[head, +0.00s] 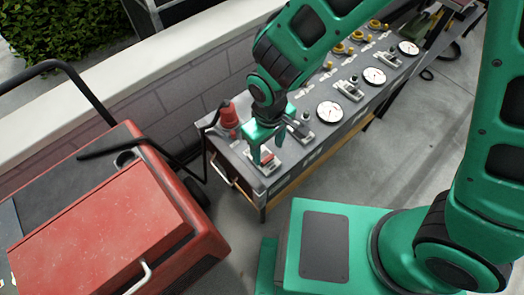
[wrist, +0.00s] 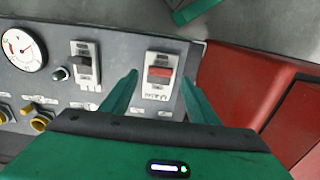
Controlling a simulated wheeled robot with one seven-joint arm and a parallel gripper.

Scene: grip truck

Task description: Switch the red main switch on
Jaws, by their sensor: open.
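The red main switch (wrist: 159,74) is a red rocker in a light metal plate, with a small label on the plate. It lies near the end of the grey control panel (wrist: 120,58). In the head view the red switch (head: 266,157) shows at the panel's near left corner. My gripper (head: 262,150) is over it, pointing down. In the wrist view my gripper (wrist: 160,92) is open, with one finger on each side of the switch plate. I cannot tell whether the fingers touch the panel.
A dark lever switch (wrist: 84,65) and a white gauge (wrist: 22,48) sit beside it. Several yellow knobs (head: 338,48) line the panel's back. A red emergency-type plug (head: 228,116) stands at the back left corner. A red machine (head: 110,230) is at left.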

